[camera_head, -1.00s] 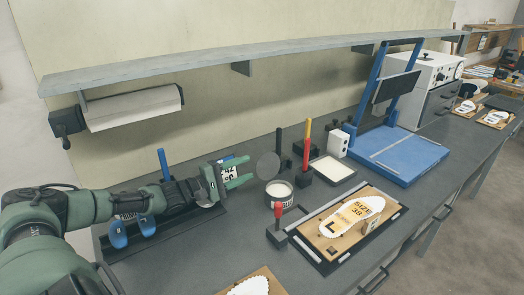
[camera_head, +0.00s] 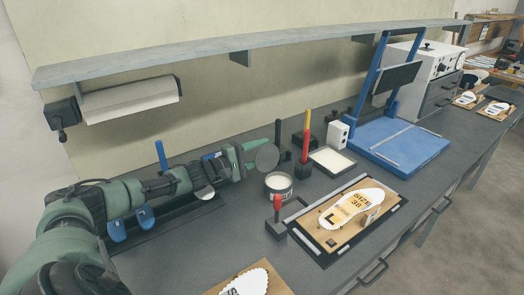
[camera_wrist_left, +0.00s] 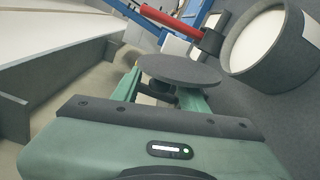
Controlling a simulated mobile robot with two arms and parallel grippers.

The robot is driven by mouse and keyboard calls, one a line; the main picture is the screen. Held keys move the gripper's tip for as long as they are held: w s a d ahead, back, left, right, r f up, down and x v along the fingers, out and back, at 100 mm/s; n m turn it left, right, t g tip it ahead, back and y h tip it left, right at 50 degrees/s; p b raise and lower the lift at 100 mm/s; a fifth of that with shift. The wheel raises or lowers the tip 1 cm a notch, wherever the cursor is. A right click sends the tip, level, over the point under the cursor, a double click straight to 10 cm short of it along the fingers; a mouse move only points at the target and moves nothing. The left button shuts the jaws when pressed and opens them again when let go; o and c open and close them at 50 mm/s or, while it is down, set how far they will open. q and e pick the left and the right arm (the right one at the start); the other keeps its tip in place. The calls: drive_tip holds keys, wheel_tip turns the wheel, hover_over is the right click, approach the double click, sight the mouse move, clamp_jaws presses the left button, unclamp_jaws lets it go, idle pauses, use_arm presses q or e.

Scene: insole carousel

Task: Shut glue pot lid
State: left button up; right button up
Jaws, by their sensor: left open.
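The glue pot (camera_head: 279,186) stands open on the bench, with pale contents visible. In the left wrist view the pot (camera_wrist_left: 240,58) is at the upper right. Its round grey lid (camera_head: 267,158) stands raised at the pot's back left. In the left wrist view the lid (camera_wrist_left: 178,68) covers my left fingertips. My left gripper (camera_head: 248,157) is open at the lid's left edge; whether it touches the lid I cannot tell. It also shows in the left wrist view (camera_wrist_left: 160,92). My right gripper is not in view.
A red-handled tool (camera_head: 277,205) stands just in front of the pot. A red and yellow upright tool (camera_head: 306,140) and a white-topped tray (camera_head: 333,160) are to its right. An insole board (camera_head: 350,215) lies front right. A shelf (camera_head: 240,55) runs above.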

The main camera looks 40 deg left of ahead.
use_arm(q)
drive_tip(key=shift+w, duration=0.15)
drive_tip(key=shift+c, duration=0.3)
clamp_jaws()
idle(1.1)
